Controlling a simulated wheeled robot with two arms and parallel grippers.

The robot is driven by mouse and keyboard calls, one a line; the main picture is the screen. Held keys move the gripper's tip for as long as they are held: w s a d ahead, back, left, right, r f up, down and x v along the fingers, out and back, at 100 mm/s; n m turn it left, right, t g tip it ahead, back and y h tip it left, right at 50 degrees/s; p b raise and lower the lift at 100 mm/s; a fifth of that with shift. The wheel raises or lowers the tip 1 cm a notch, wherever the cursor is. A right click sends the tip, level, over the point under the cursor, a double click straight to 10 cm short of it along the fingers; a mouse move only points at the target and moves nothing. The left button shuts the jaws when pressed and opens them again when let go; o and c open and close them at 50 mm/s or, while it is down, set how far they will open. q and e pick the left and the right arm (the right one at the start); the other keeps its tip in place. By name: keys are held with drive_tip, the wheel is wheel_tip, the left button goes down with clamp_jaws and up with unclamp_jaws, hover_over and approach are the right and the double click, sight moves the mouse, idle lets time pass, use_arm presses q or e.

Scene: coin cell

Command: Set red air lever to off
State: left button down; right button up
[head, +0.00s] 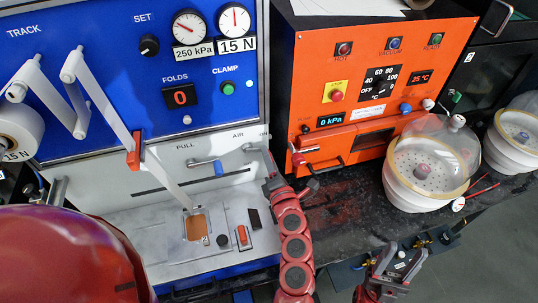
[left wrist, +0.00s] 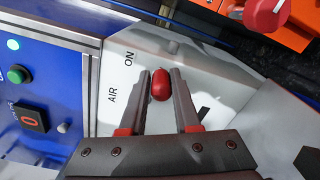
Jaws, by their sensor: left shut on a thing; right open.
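The red air lever's rounded knob (left wrist: 160,84) shows in the left wrist view, beside the printed AIR and ON labels on the pale panel (left wrist: 112,70). My left gripper (head: 270,166) is at the right end of that panel in the head view. Its two dark fingers stand either side of the knob and are shut on it. In the head view the gripper hides the knob, and the lever's angle cannot be told. My right gripper (head: 388,264) is open and empty, low in the head view, right of my left arm and away from the panel.
A lever with a blue grip (head: 218,167) sits left of the air lever. The orange oven (head: 350,55) stands to the right, with a red-knobbed handle (head: 299,160) near my left gripper. A domed desiccator (head: 431,160) stands on the dark bench (head: 345,200).

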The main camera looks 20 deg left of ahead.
use_arm(q)
drive_tip(key=m, duration=0.1)
drive_tip(key=f+m, duration=0.2)
drive_tip(key=shift+s+a+m, duration=0.25)
drive_tip(key=shift+m, duration=0.05)
drive_tip(key=m, duration=0.2)
drive_tip(key=s+a+f+m+p, duration=0.1)
drive_tip(key=m, duration=0.1)
drive_tip(key=a+m+p, duration=0.1)
drive_tip(key=m, duration=0.2)
drive_tip(key=shift+s+f, duration=0.15)
drive_tip(key=shift+f, duration=0.25)
drive_tip(key=shift+s+a+f+m+p, duration=0.15)
drive_tip(key=shift+a+m+p, duration=0.1)
drive_tip(key=shift+m, duration=0.5)
drive_tip(key=shift+s+a+r+m+p, duration=0.1)
drive_tip(key=shift+s+a+m, duration=0.15)
drive_tip(key=shift+m, duration=0.55)
drive_tip(key=shift+s+a+f+m+p, duration=0.1)
drive_tip(key=shift+a+m+p, duration=0.15)
drive_tip(key=shift+m, duration=0.5)
drive_tip(key=shift+a, duration=0.1)
drive_tip(key=c, duration=0.8)
unclamp_jaws()
drive_tip(key=shift+a, duration=0.1)
drive_tip(key=shift+c, duration=0.2)
drive_tip(key=shift+o, duration=0.8)
drive_tip(key=shift+s, duration=0.1)
